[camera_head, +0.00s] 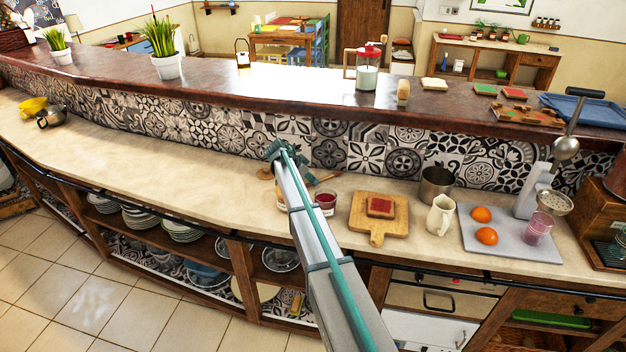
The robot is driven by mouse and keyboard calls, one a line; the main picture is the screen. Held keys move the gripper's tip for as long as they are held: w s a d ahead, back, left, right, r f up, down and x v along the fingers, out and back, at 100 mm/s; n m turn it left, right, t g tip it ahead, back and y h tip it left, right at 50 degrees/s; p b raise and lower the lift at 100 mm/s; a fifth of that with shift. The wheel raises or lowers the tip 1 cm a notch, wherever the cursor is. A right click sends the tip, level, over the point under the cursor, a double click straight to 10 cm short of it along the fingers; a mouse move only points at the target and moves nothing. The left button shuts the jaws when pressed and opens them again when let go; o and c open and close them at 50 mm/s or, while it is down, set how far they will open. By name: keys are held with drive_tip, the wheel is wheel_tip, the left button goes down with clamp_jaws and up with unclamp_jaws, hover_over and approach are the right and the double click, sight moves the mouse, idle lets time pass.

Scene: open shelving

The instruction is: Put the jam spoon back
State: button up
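My arm reaches over the counter, and its end, with my gripper (300,173), is near the tiled back wall. The fingers are mostly hidden by the arm, so I cannot tell whether they are open or shut. A brown wooden spoon-like piece (265,173) shows left of the arm, and a thin brown handle (326,178) shows right of it. They may be one spoon, the jam spoon, passing behind the arm; I cannot tell if it is held. A glass jar of red jam (325,204) stands on the counter just right of the arm.
A cutting board (366,226) with jam-topped bread (380,207) lies right of the jar. Further right are a metal pot (437,184), a white jug (440,215) and a grey tray (512,238) with oranges.

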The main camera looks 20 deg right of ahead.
drive_tip(key=b+v, duration=0.2)
drive_tip(key=v, duration=0.9)
drive_tip(key=shift+r+b, duration=0.2)
drive_tip(key=shift+b, duration=0.2)
